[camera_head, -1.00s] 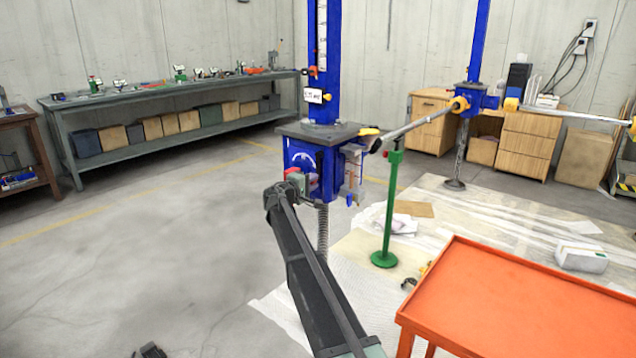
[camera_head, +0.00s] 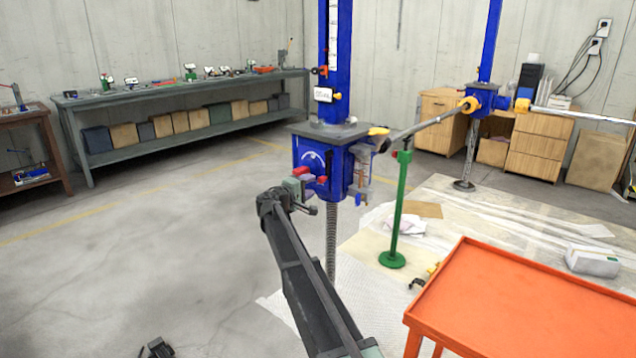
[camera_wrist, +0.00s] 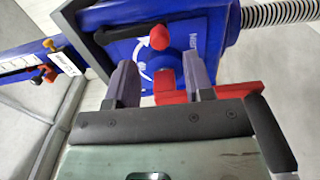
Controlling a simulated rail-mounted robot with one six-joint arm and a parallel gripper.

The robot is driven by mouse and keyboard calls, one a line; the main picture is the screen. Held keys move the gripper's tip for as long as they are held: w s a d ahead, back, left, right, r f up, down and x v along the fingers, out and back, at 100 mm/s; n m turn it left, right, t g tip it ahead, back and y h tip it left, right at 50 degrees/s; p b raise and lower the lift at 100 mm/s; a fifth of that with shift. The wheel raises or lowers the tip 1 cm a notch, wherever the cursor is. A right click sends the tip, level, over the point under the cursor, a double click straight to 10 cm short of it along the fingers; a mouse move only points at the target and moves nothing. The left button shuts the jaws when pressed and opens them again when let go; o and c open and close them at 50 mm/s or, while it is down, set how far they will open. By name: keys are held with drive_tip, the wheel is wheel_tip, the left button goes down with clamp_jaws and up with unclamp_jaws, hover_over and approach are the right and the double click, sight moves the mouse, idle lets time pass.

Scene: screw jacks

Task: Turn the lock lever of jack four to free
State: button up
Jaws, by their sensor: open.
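The near jack (camera_head: 345,172) is a blue box under a grey plate on a blue column. Its number is not legible. A red lever (camera_head: 302,172) is on its front face, beside a white curved scale. In the wrist view the red lever (camera_wrist: 164,84) has an upright part between my fingers and a bar running right behind the right finger. A round red knob (camera_wrist: 159,38) stands farther up the face. My gripper (camera_wrist: 162,82) is open, one finger on each side of the lever's upright part. I cannot tell whether either finger touches it. My gripper (camera_head: 305,190) partly hides the lever in the head view.
An orange table (camera_head: 520,310) stands at the front right. A green stand (camera_head: 398,205) supports a bar right of the jack. Another blue jack (camera_head: 480,100) is farther back. A long workbench (camera_head: 180,92) lines the back wall. The floor at left is mostly clear.

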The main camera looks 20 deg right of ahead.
drive_tip(key=v, duration=0.5)
drive_tip(key=shift+d, duration=0.1)
drive_tip(key=s+a+f+m+g+y, duration=0.1)
drive_tip(key=s+f+m+g+y, duration=0.2)
drive_tip(key=s+f, duration=0.5)
drive_tip(key=s+f+m+g+y, duration=0.1)
drive_tip(key=s+f+g+y, duration=0.25)
drive_tip(key=s, duration=0.85)
drive_tip(key=s+a+f+m+g+y, duration=0.1)
drive_tip(key=s+a+f+y, duration=0.15)
drive_tip(key=s, duration=0.65)
drive_tip(key=s+a+f+g+y, duration=0.1)
drive_tip(key=s+a+y, duration=0.25)
drive_tip(key=s, duration=0.45)
drive_tip(key=s+a+f+m+y, duration=0.1)
drive_tip(key=s+a+f+y, duration=0.2)
drive_tip(key=s, duration=0.6)
wheel_tip(320, 180, up, 22)
drive_tip(key=w+p, duration=0.1)
drive_tip(key=p, duration=2)
drive_tip(key=shift+w, duration=0.4)
